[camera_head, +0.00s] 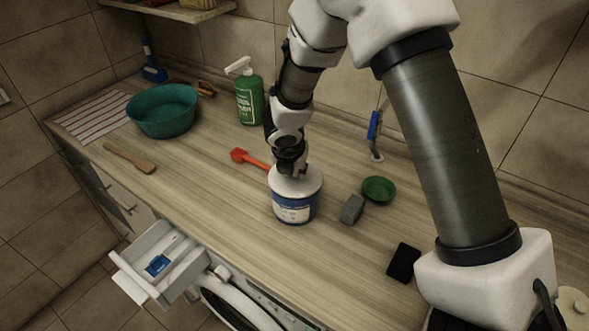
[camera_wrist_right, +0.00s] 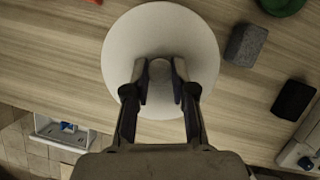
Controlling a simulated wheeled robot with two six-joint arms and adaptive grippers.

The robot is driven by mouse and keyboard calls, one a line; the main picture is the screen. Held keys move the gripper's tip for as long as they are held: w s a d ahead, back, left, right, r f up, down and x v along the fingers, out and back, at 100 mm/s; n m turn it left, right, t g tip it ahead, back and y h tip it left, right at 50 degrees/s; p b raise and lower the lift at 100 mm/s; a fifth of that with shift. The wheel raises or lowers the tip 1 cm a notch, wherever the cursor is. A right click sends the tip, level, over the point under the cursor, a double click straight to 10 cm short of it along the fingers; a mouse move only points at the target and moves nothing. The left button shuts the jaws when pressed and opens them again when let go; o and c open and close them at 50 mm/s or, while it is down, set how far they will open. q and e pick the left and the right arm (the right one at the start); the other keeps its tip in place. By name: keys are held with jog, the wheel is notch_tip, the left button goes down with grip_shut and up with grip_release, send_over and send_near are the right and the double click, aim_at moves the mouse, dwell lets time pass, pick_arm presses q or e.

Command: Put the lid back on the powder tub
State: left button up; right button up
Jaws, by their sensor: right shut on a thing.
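The powder tub (camera_head: 293,210) is white with a blue band and stands on the wooden counter. The white round lid (camera_head: 308,183) is at the top of the tub in the head view; I cannot tell whether it is fully seated. In the right wrist view the lid (camera_wrist_right: 160,35) fills the upper middle and hides the tub below. My right gripper (camera_head: 291,170) comes down from above and is shut on the lid's central knob (camera_wrist_right: 160,70), with one finger on each side in the wrist view (camera_wrist_right: 160,88). My left gripper is not in view.
A red scoop (camera_head: 250,160) lies just behind the tub. A grey sponge (camera_head: 352,209), a green bowl (camera_head: 379,189) and a black sponge (camera_head: 403,262) are to the right. A drawer (camera_head: 150,285) is open below.

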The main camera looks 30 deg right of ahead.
dwell(0.3)
jog(key=o, duration=1.4)
notch_tip(320, 180, up, 7)
jog(key=p, duration=0.7)
jog(key=shift+r, duration=0.1)
grip_shut()
